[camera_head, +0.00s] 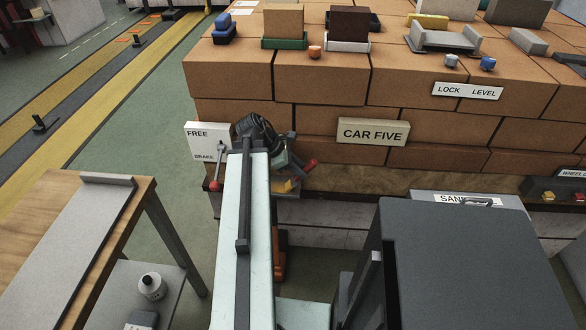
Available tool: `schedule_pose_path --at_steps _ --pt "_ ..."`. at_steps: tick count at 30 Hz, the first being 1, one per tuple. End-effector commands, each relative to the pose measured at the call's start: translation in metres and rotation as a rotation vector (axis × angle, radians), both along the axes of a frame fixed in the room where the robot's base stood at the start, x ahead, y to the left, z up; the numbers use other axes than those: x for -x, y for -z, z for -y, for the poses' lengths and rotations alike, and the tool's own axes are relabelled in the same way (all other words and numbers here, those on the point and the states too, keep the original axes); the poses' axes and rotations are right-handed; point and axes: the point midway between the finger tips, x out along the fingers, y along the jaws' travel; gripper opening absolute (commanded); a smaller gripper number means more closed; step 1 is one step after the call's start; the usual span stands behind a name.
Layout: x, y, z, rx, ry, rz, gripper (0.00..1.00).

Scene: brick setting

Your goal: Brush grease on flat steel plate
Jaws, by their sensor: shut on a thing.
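A long flat grey plate (70,245), which looks like steel, lies on the wooden table (140,215) at the left, with a raised lip at its far end. My gripper (284,160) is at the far end of my pale arm, by the brick stack and well to the right of the plate. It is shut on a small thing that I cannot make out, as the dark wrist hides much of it. A small yellow piece (289,185) shows just below it. I cannot pick out a brush or grease for certain.
The brick stack (420,130) with a CAR FIVE sign blocks the front. A dark grey cabinet (450,260) is at right. Green floor is open at left.

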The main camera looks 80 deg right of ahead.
Motion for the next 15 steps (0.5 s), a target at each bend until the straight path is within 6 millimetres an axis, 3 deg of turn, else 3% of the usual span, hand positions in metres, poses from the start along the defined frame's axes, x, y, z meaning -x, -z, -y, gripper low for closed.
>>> schedule_pose_path --at_steps 5,15 --pt "0.003 0.000 0.000 0.000 0.000 0.000 0.00" --pt "0.032 0.001 0.001 0.000 0.000 0.000 0.00"
